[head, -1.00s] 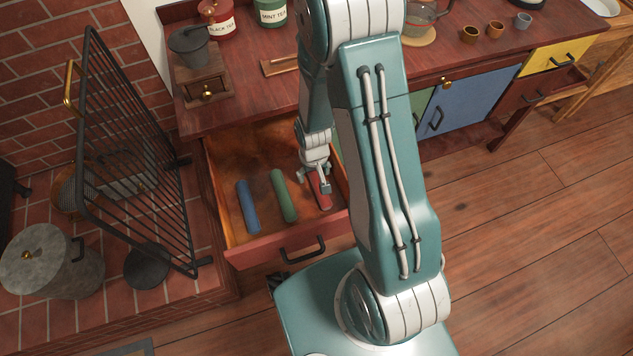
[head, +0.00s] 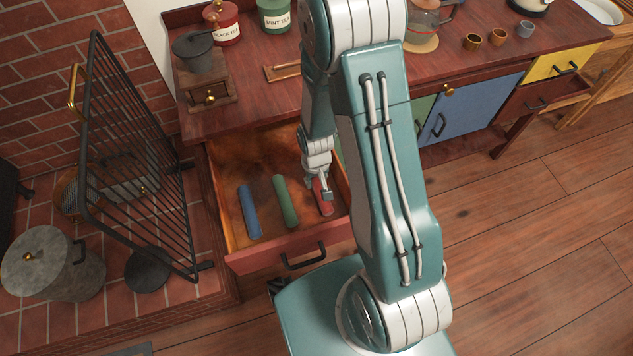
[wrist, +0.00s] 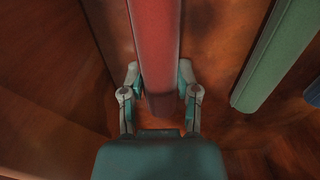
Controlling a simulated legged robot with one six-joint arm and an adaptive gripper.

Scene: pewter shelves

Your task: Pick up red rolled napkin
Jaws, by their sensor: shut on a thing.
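The red rolled napkin (head: 323,202) lies in the right part of the open drawer, partly hidden by my gripper in the head view. My gripper (head: 321,190) is down inside the drawer, with its fingers on both sides of the napkin. In the wrist view the red napkin (wrist: 156,45) runs lengthwise between the two fingers, and my gripper (wrist: 161,95) is shut on it near one end. I cannot tell whether the napkin is clear of the drawer floor.
A green rolled napkin (head: 286,202) and a blue one (head: 249,212) lie to the left in the drawer (head: 290,257). The counter (head: 250,115) overhangs behind, with a grinder (head: 207,90) on it. A black metal screen (head: 135,150) stands left of the drawer.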

